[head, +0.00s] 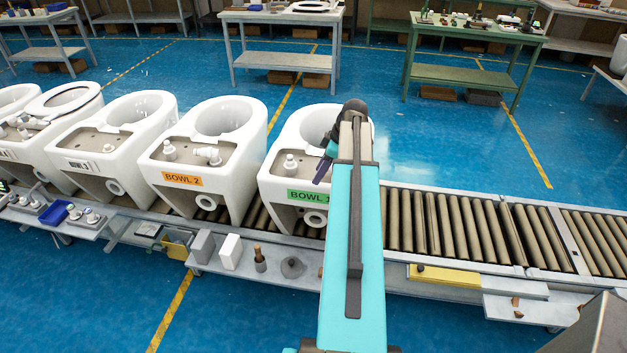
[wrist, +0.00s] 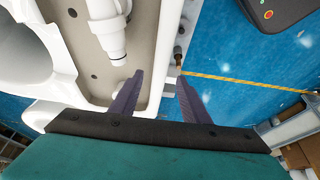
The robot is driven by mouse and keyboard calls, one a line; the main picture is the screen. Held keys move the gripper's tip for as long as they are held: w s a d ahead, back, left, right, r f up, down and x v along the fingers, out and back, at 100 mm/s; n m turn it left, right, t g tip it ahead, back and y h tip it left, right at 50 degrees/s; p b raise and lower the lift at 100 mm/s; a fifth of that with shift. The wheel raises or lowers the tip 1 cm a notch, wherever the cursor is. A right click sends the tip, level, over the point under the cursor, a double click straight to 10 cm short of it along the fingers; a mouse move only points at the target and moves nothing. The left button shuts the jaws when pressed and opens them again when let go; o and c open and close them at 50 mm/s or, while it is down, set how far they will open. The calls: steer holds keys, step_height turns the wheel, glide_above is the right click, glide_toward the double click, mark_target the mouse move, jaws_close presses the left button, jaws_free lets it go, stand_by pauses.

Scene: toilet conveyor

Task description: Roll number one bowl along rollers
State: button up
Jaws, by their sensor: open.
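The number one bowl (head: 273,183) is white, with a green label reading "BOWL 1". It stands upright on the roller conveyor (head: 440,222), at the right end of a row of bowls. My gripper (head: 322,172) is at its label end, and my arm hides its right side. In the wrist view my gripper (wrist: 160,78) is open. The bowl's white rim (wrist: 173,50) shows between the two fingers, one finger over the beige recess and the other outside. I cannot tell whether either finger touches it.
The bowl 2 (head: 235,185), with an orange label, stands close on the left, with more bowls beyond. The rollers to the right are empty. A front ledge holds a white block (head: 230,252), a wooden-handled tool (head: 259,258) and a grey cone (head: 292,267).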

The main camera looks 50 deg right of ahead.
steer(key=shift+p+x, duration=0.8)
steer(key=shift+x, duration=2)
jaws_close()
